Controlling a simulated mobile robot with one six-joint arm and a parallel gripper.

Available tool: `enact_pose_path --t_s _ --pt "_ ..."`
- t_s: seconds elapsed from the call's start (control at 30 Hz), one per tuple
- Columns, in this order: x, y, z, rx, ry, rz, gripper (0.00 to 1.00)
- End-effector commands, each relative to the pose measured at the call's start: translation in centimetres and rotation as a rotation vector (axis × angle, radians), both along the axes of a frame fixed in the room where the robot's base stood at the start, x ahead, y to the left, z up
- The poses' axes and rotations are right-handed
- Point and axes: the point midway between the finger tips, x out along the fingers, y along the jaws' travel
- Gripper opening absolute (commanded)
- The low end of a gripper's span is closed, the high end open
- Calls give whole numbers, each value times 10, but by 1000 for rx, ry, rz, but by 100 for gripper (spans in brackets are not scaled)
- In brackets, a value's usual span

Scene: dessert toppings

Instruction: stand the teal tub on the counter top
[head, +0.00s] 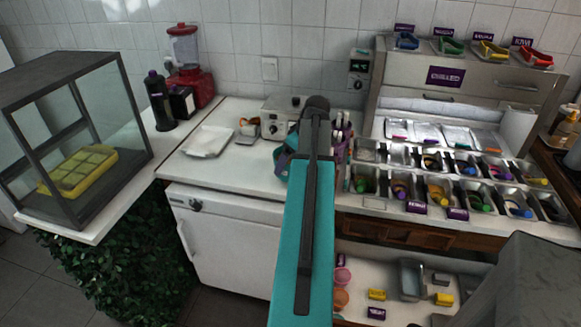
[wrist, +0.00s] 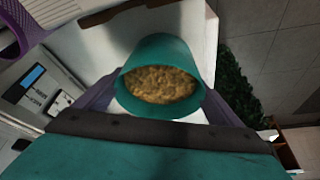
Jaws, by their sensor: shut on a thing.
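The teal tub (wrist: 160,50) is between the purple fingers of my gripper (wrist: 162,92) in the wrist view. Its open mouth faces the camera and shows brown crumbly topping inside. In the head view only a teal sliver of the tub (head: 281,161) shows left of my arm, which hides the rest. My gripper is shut on the tub, over or near the white counter top (head: 238,163). I cannot tell whether the tub's base touches the counter.
A white tray (head: 208,141) lies on the counter to the left, and a steel appliance (head: 278,117) stands behind. A purple holder (head: 344,139) is close on the right, beside the topping bins (head: 437,190). A glass case (head: 108,120) stands far left. Bare counter shows left of my gripper.

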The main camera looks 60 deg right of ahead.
Motion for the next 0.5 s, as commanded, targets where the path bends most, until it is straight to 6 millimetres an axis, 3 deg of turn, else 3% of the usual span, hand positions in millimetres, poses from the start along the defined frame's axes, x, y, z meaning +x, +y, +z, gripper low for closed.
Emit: enact_pose_path --t_s 0.5 --pt "0 0 -31 0 -1 0 59"
